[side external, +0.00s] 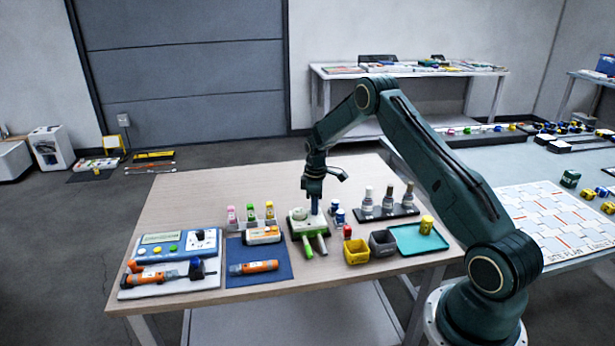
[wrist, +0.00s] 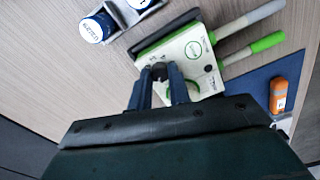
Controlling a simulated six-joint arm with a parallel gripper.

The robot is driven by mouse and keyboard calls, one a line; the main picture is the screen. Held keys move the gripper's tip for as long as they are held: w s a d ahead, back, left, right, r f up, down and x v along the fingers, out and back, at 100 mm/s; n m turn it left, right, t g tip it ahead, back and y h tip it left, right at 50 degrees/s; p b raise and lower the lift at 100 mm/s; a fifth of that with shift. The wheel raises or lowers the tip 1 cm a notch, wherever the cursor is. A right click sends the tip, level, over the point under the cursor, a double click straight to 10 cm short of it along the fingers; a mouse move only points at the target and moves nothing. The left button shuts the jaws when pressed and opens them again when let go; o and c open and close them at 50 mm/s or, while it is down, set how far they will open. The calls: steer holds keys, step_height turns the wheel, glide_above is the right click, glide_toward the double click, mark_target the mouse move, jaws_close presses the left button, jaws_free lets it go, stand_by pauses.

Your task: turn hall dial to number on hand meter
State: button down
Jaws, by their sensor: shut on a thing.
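An orange hand-held unit (side external: 254,267), perhaps the hand meter, lies on the blue mat (side external: 275,279). Its number is unreadable here.
A panel with a display (side external: 176,245) and a tray of orange tools (side external: 165,277) stand left.

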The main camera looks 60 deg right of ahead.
steer(key=shift+m, duration=0.4)
steer(key=c, duration=1.3)
jaws_free()
steer(key=shift+r, duration=0.15)
step_height(320, 180, up, 14)
steer(key=shift+f, duration=0.2)
steer(key=shift+a+r, duration=0.1)
